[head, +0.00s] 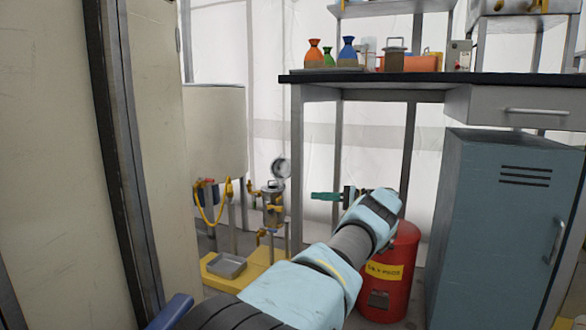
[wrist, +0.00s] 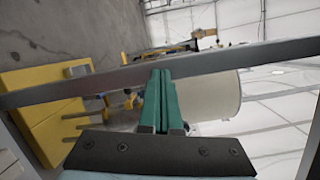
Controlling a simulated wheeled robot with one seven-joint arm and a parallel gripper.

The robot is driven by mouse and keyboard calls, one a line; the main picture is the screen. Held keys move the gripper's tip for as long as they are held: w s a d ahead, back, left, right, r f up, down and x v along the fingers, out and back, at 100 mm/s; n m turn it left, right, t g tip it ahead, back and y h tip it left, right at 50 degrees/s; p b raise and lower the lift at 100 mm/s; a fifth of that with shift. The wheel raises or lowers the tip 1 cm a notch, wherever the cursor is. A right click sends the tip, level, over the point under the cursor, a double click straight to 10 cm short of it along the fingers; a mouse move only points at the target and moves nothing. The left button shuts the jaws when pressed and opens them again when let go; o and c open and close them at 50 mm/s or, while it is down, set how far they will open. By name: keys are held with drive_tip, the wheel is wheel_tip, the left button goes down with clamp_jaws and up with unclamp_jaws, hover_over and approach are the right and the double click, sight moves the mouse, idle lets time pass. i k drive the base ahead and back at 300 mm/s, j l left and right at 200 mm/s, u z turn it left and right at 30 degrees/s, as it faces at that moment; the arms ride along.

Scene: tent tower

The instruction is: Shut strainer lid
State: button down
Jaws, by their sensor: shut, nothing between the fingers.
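The strainer (head: 273,208) is a small metal pot with yellow fittings, standing on a yellow base left of the bench leg. Its round lid (head: 281,168) stands raised, tilted up above the body's right side. My gripper (head: 313,196) has green fingers, shut and empty, pointing left towards the strainer. In the head view it is a short way right of the strainer, apart from it, near the bench leg. In the wrist view the shut green fingertips (wrist: 161,72) show against a grey bar. I cannot make out the strainer clearly there.
The grey bench leg (head: 296,170) is close to my fingertips; the bar (wrist: 90,84) crosses the wrist view. A red bin (head: 398,268) and blue cabinet (head: 495,240) stand right. A yellow hose (head: 205,212) and metal tray (head: 226,265) are left. Bottles (head: 314,53) stand on the bench.

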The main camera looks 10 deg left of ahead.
sight(280, 167)
drive_tip(key=i+j, duration=0.15)
drive_tip(key=i, duration=0.3)
drive_tip(key=i+j, duration=0.15)
drive_tip(key=i, duration=0.3)
drive_tip(key=i+j, duration=0.1)
drive_tip(key=i, duration=0.35)
